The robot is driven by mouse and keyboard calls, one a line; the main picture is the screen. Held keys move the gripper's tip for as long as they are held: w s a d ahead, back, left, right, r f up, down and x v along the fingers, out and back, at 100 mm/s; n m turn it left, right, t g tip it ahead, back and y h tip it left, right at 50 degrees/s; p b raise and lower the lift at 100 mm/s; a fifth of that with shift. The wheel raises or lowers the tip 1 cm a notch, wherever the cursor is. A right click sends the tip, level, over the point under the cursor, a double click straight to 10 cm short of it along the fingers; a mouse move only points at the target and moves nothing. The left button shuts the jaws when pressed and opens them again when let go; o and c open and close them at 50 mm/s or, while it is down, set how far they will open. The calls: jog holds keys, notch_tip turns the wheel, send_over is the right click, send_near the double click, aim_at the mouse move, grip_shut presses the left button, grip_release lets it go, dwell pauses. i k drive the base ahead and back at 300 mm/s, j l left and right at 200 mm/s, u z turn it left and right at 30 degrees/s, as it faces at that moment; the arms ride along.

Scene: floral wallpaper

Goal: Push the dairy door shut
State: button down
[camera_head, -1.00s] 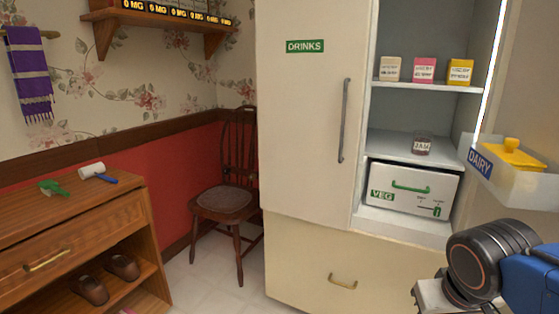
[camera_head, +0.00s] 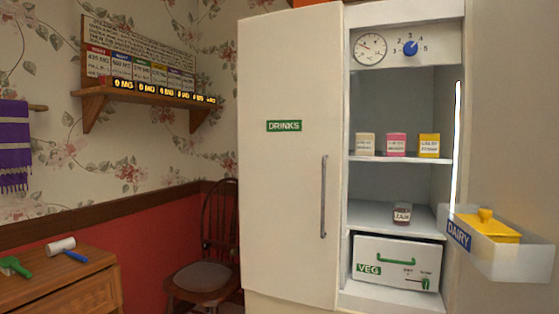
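The dairy door (camera_head: 510,120) is the beige door on the right, and it stands open beside the fridge compartment. A clear bin (camera_head: 512,262) with a blue DAIRY label (camera_head: 459,234) is on its inner side and holds a yellow butter dish (camera_head: 488,227). The open compartment (camera_head: 402,96) shows to the left of the door. The door's outer edge and handle are not visible. My gripper is out of the picture.
The DRINKS door (camera_head: 285,190) is shut on the left. Shelves hold small boxes (camera_head: 397,145) and a jar (camera_head: 401,213); a VEG drawer (camera_head: 385,265) sits below. A chair (camera_head: 205,270) and a wooden cabinet (camera_head: 60,285) stand at left.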

aim_at(515, 169)
jog(key=k+l, duration=0.1)
jog(key=l, duration=0.2)
jog(key=k+l, duration=0.1)
jog(key=l, duration=0.25)
jog(key=k+l, duration=0.15)
jog(key=l, duration=0.15)
jog(key=k+l, duration=0.1)
jog(key=l, duration=0.2)
jog(key=i+l+u, duration=0.15)
jog(key=l, duration=0.2)
jog(key=i+l+u, duration=0.15)
jog(key=l, duration=0.2)
jog(key=l+u, duration=0.3)
jog(key=l, duration=0.55)
